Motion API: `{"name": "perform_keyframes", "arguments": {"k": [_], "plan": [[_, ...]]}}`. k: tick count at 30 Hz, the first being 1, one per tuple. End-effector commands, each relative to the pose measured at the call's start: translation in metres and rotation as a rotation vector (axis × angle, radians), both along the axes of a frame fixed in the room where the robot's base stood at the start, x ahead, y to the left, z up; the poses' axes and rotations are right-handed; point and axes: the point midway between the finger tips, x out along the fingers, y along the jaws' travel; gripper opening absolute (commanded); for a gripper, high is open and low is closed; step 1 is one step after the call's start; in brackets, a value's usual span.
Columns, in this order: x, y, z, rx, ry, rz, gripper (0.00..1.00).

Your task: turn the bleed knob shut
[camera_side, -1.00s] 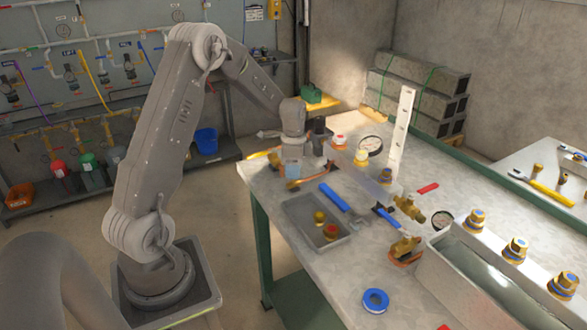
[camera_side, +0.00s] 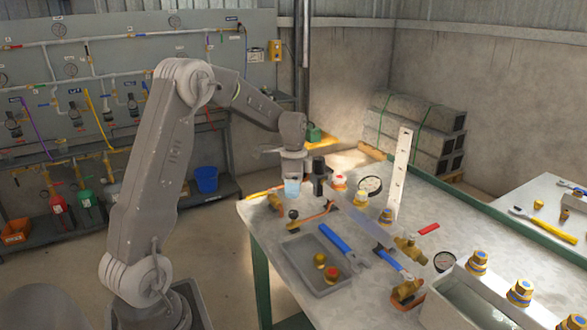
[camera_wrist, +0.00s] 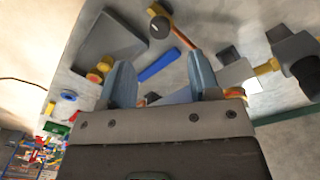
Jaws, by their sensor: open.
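My gripper (camera_side: 292,188) hangs over the far left end of the workbench, fingers pointing down. In the wrist view its two blue-grey fingers (camera_wrist: 159,62) stand apart with nothing held between them. A small dark round knob (camera_side: 293,214) sits on the bench just below the gripper, beside an orange bar. It also shows in the wrist view (camera_wrist: 160,27), beyond the fingertips. A red-topped knob on a pale body (camera_side: 339,181) stands right of the gripper. I cannot tell for certain which of these is the bleed knob. No contact shows.
A black upright cylinder (camera_side: 318,176) stands close to the gripper's right. A grey tray (camera_side: 290,262) with small fittings, a blue-handled tool (camera_side: 336,238), a gauge (camera_side: 371,185), and a tall white perforated strip (camera_side: 400,170) crowd the bench. The front left bench edge is near.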

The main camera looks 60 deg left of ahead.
Motion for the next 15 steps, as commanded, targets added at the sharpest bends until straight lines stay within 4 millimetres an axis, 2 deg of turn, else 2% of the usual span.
{"name": "perform_keyframes", "arguments": {"k": [1, 6, 10, 15], "plan": [[0.0, 0.001, 0.012, 0.003, -0.004, 0.0, 0.57], [0.001, 0.002, 0.042, 0.002, -0.001, 0.0, 0.57], [0.001, 0.002, 0.056, 0.001, -0.001, 0.0, 0.57], [0.001, 0.002, 0.062, 0.0, 0.001, 0.0, 0.57]]}}
